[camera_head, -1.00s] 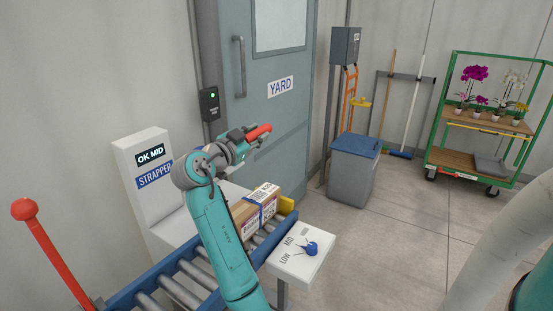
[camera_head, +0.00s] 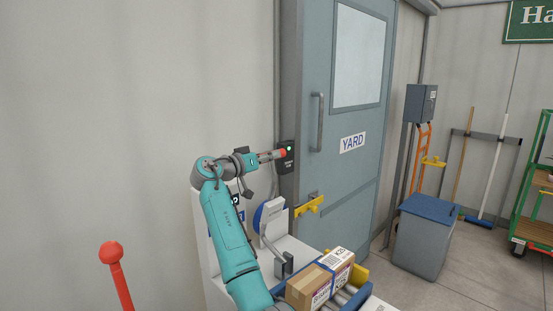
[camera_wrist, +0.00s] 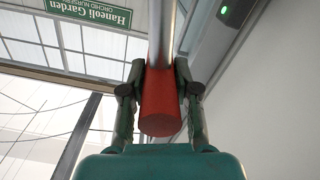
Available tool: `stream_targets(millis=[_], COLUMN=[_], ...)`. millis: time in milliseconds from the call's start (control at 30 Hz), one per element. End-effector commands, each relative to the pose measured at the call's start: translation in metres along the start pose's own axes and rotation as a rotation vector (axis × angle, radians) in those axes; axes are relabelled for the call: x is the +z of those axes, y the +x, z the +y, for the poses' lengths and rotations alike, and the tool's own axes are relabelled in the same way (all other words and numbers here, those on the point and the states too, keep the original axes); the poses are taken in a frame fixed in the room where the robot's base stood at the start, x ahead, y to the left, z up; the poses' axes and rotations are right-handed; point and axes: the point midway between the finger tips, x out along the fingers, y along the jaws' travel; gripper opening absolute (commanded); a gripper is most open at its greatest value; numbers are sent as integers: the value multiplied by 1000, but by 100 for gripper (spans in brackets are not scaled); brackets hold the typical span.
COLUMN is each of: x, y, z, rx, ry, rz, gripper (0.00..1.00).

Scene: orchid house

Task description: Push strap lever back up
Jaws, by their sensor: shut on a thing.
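The strap lever has a red grip (camera_wrist: 160,108) on a straight grey metal rod (camera_wrist: 161,30). In the wrist view my gripper (camera_wrist: 154,72) is shut around this grip, one finger on each side, and the rod runs on beyond the fingertips. In the head view my gripper (camera_head: 268,157) is raised in front of the wall, beside the dark box with a green light (camera_head: 287,163), with a bit of red at its tip. The lever's lower end is not clear to see. The white strapper machine (camera_head: 208,255) is partly hidden behind my arm.
A cardboard box with a blue strap (camera_head: 318,281) sits on the rollers below. A red-knobbed lever (camera_head: 111,254) stands at the lower left. The grey YARD door (camera_head: 352,170) and a blue-lidded bin (camera_head: 422,240) are to the right.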

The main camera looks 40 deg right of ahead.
Motion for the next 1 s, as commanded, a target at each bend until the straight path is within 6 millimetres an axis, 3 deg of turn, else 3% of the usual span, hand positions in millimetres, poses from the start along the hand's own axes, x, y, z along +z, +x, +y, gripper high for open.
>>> stream_targets(millis=[600, 633, 700, 1000], x=[2, 2, 2, 2], y=[-1, -1, -1, -1], z=[-12, -12, -12, -10], rx=[-10, -10, -9, -4], ry=[-45, -45, -45, -43], rz=[0, 0, 0, -1], gripper=[0, 36, 53, 56])
